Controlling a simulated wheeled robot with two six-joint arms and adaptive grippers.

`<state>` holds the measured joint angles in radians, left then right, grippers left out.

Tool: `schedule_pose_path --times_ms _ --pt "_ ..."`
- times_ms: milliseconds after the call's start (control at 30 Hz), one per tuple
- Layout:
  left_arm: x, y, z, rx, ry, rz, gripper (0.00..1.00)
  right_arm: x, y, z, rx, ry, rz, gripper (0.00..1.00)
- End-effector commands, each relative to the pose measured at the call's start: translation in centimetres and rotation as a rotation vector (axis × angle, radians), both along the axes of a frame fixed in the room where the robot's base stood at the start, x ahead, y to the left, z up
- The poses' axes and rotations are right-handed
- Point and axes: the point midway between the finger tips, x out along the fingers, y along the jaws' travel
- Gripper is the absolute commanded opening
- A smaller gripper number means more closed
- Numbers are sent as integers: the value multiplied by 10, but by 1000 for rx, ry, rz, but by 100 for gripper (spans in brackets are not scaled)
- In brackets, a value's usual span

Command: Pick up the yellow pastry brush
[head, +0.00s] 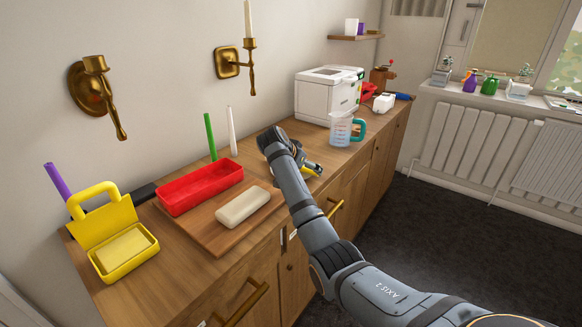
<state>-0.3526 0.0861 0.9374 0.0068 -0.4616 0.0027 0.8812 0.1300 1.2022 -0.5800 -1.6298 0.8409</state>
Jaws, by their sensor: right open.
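My right arm comes in from the lower right and reaches over the wooden counter. Its gripper (313,167) is open, low over the counter near the front edge, and partly hidden behind my own arm. A small yellow piece, which looks like the pastry brush (306,173), shows right at the gripper's fingers. Most of it is hidden by the arm and gripper, and I cannot tell whether the fingers touch it. My left gripper is not in view.
A red tray (202,190), a wooden board (212,236) with a cream block (243,206), and an open yellow box (124,256) stand left. A measuring jug (341,130) and white machine (327,94) stand beyond the gripper. Candles (210,136) stand near the wall.

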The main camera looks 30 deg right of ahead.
Motion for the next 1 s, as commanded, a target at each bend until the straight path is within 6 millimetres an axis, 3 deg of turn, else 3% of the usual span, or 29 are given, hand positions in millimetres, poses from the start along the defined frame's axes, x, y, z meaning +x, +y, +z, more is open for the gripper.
schedule_pose_path --times_ms 200,467,767,1000 --pt "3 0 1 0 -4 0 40 0 0 0 1 -1 0 99" --pt "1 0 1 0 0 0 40 0 0 0 0 -1 1 63" --pt "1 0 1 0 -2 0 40 0 0 3 1 -1 0 62" --pt "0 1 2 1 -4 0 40 -2 3 39 -1 -4 1 62"
